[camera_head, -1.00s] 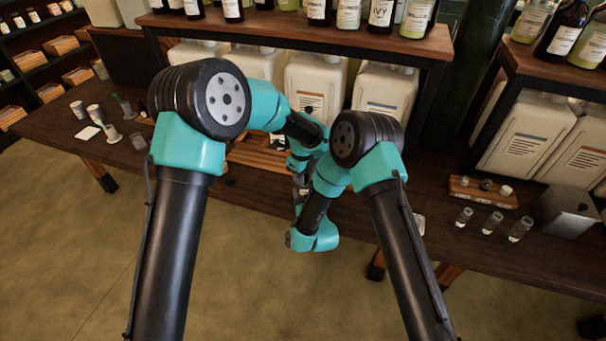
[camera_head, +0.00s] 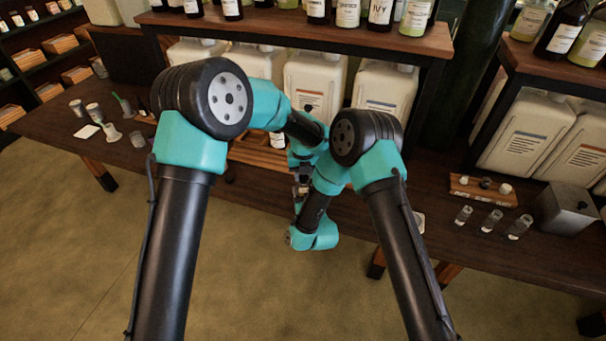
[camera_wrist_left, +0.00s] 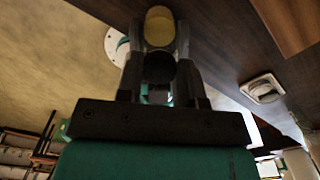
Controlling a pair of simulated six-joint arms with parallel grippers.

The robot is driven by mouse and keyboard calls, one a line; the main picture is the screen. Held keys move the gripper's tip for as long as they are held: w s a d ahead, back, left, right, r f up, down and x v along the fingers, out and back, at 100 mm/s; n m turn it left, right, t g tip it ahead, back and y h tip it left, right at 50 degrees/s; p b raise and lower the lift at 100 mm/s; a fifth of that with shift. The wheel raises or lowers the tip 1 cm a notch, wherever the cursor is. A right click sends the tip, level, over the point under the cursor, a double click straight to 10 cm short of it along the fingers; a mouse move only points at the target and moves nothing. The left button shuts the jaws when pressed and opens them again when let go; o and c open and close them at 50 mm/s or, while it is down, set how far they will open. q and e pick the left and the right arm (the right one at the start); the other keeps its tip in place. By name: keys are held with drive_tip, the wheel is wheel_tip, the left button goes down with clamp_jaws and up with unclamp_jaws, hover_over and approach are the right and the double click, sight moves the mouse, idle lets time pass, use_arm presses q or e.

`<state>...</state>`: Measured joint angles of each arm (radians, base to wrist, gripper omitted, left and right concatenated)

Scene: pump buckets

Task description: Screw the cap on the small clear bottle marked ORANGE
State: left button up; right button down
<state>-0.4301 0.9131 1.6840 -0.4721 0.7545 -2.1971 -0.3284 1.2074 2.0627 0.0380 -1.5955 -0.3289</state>
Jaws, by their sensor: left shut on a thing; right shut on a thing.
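In the head view my left gripper (camera_head: 301,178) and right gripper meet in front of the table's middle, mostly hidden by my own arms. In the left wrist view the left gripper (camera_wrist_left: 158,75) is shut on a dark round piece (camera_wrist_left: 159,68), which looks like a black cap. A pale yellow round thing (camera_wrist_left: 159,26) shows just beyond it between the fingertips; it may be the small bottle, but no marking is readable. Whether the two touch, I cannot tell. My right gripper's jaws and what they hold are hidden. The ORANGE label is not visible.
Several small clear bottles (camera_head: 491,221) stand at the table's right, by a wooden cap rack (camera_head: 466,190) and a grey metal box (camera_head: 566,210). Large white jugs (camera_head: 315,85) stand under the shelf (camera_head: 300,33). Cups (camera_head: 94,112) stand at the left.

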use_arm(q)
drive_tip(key=m, duration=0.4)
drive_tip(key=shift+d, duration=0.1)
drive_tip(key=m, duration=0.4)
drive_tip(key=o, duration=0.9)
drive_tip(key=shift+r, duration=2.25)
drive_tip(key=shift+c, duration=0.2)
